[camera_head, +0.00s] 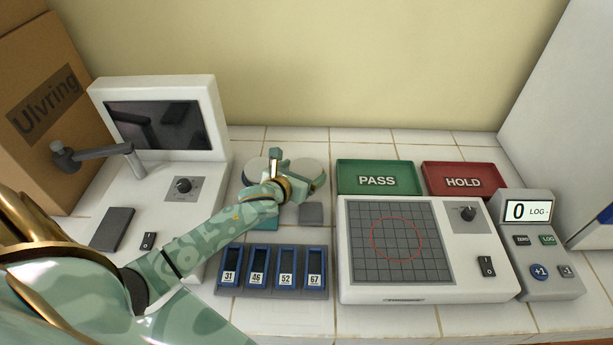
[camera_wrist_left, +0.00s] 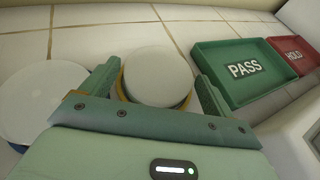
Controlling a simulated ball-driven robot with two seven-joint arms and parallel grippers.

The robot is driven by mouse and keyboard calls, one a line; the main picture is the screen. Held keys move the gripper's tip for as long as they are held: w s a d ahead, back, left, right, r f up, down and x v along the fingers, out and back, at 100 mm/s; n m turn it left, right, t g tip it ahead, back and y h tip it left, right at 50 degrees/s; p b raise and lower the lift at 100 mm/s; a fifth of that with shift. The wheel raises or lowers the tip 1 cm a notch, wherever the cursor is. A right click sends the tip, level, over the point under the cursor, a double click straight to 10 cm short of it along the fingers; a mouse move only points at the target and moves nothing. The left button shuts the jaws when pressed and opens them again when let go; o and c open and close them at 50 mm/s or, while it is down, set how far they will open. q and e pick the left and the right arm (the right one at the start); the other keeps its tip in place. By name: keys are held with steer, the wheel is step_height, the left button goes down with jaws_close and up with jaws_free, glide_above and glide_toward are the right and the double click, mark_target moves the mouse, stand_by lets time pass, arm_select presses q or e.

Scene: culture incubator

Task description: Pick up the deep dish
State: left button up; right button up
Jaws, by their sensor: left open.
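Two round dishes with pale lids stand side by side at the back of the counter. The right dish (camera_head: 313,168) has an amber band around its side and looks tall in the left wrist view (camera_wrist_left: 158,75); I take it for the deep dish. The left dish (camera_head: 252,170) also shows at the left edge of the wrist view (camera_wrist_left: 28,105). My left gripper (camera_head: 290,172) is open, with its fingers on either side of the right dish in the wrist view (camera_wrist_left: 155,88). I cannot tell whether they touch it. My right gripper is not in view.
Green PASS tray (camera_head: 376,165) and red HOLD tray (camera_head: 462,167) stand to the right. A gridded device (camera_head: 345,285) and a counter (camera_head: 540,285) sit in front of them. A rack with numbered slots (camera_head: 272,292) lies below my forearm. A white screen machine (camera_head: 215,110) stands left.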

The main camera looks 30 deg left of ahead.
arm_select(q)
steer(key=x, duration=0.2)
steer(key=shift+w+f, duration=0.25)
steer(key=shift+s+r, duration=0.1)
steer(key=shift+c, duration=0.3)
steer(key=c, duration=0.7)
steer(key=shift+r, duration=0.1)
